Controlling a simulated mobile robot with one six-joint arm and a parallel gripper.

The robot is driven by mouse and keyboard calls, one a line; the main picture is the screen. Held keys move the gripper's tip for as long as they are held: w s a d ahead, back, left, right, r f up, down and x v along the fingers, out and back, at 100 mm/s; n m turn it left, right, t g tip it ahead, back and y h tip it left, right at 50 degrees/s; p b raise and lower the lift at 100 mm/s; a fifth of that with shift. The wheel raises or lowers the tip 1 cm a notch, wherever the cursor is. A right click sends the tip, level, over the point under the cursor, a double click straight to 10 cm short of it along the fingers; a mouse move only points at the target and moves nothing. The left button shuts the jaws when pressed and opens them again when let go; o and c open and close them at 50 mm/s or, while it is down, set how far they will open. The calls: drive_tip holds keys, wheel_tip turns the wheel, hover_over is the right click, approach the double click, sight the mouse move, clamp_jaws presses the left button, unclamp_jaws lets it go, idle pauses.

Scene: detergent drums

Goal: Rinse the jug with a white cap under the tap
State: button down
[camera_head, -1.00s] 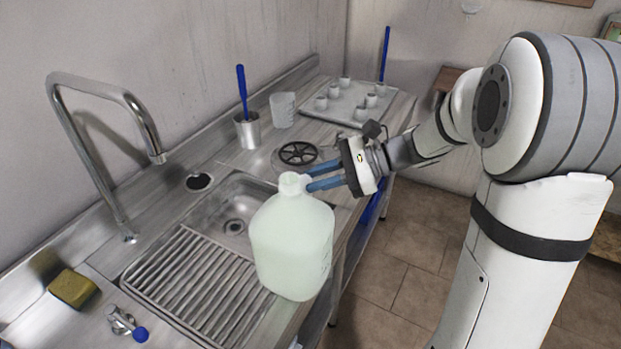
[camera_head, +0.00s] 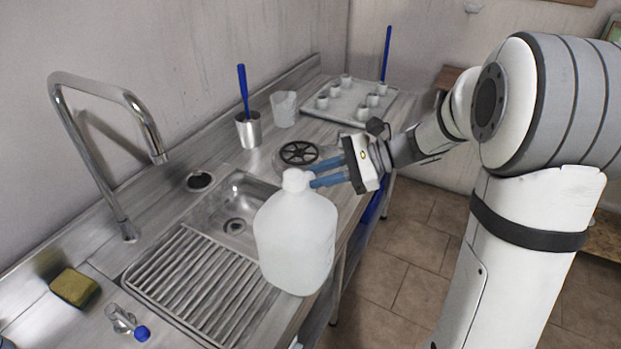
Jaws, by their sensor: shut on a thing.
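The jug (camera_head: 296,242) is a large, translucent whitish container with a white cap (camera_head: 296,180) on its neck. It hangs upright in front of the sink's near right edge. My gripper (camera_head: 318,172), with blue fingers, is shut on the jug near its neck and cap. The curved steel tap (camera_head: 110,95) stands at the left, its spout end over the counter side of the sink. The sink basin (camera_head: 222,208) has a round drain and lies behind and left of the jug.
A ribbed drainboard (camera_head: 195,285) lies left of the jug. A yellow-green sponge (camera_head: 75,287) and a blue-knobbed valve (camera_head: 128,322) sit at the lower left. A metal cup (camera_head: 248,130) with a blue brush, a clear beaker (camera_head: 284,108) and a tray (camera_head: 345,113) of small cups stand behind.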

sight(307, 191)
drive_tip(key=s, duration=0.1)
drive_tip(key=s+a, duration=0.1)
drive_tip(key=s, duration=0.1)
drive_tip(key=s+a+b, duration=0.1)
drive_tip(key=s, duration=0.1)
drive_tip(key=shift+a, duration=0.15)
drive_tip(key=shift+r, duration=0.1)
drive_tip(key=shift+w, duration=0.25)
drive_tip(key=shift+s, duration=0.15)
drive_tip(key=shift+r+p, duration=2.25)
drive_tip(key=shift+r, duration=0.25)
